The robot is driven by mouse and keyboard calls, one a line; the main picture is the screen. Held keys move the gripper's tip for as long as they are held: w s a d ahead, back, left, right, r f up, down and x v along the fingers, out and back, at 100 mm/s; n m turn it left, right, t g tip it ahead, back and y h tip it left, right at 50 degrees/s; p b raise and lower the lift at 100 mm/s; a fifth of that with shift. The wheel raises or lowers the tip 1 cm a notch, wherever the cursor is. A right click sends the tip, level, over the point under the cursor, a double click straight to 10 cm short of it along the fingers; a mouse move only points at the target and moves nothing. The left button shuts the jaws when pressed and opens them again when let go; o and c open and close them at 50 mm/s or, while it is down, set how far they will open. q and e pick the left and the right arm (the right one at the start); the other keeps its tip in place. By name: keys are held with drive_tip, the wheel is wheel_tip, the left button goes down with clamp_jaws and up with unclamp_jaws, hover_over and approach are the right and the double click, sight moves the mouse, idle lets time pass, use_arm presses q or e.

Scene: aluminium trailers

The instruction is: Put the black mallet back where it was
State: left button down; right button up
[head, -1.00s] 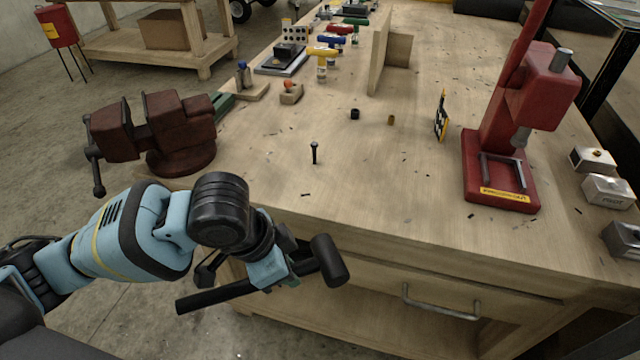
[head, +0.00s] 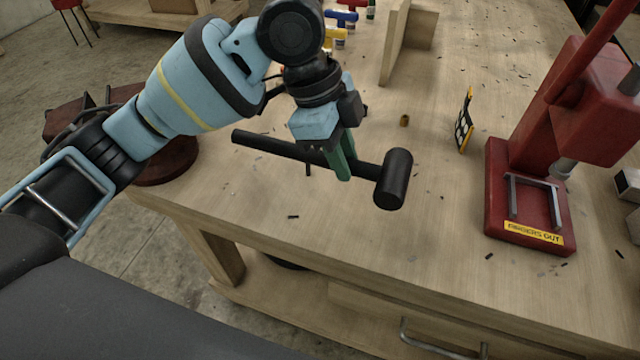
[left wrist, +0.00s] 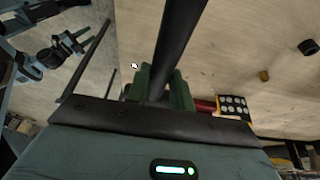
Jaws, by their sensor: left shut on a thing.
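The black mallet has a thick cylindrical head (head: 394,178) on the right and a long black handle reaching left. My left gripper (head: 342,164), with green fingers, is shut on its handle near the head. The mallet is held roughly level above the front part of the workbench, apart from the top as far as I can tell. In the left wrist view the handle (left wrist: 180,40) runs up between the green fingers. The mallet's head is not clear there.
The workbench top (head: 400,270) is mostly clear in front. A red press (head: 530,190) stands right, with a black-and-yellow card (head: 464,122) and brass cylinder (head: 405,120) left of it. My arm partly hides a dark red vise (head: 165,160).

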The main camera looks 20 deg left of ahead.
use_arm(q)
drive_tip(key=shift+s, duration=0.1)
drive_tip(key=shift+s+f, duration=0.2)
wheel_tip(320, 180, down, 4)
drive_tip(key=shift+r+b, duration=0.15)
drive_tip(key=shift+b, duration=0.15)
drive_tip(key=shift+f, duration=0.7)
wheel_tip(320, 180, down, 4)
drive_tip(key=shift+w+f+b, duration=0.1)
drive_tip(key=shift+f+b, duration=0.05)
drive_tip(key=shift+b, duration=0.15)
use_arm(e)
drive_tip(key=shift+s+a+f, duration=0.1)
drive_tip(key=shift+s+f, duration=0.55)
drive_tip(key=shift+s, duration=0.15)
use_arm(q)
drive_tip(key=c, duration=1.2)
unclamp_jaws()
drive_tip(key=shift+f, duration=0.15)
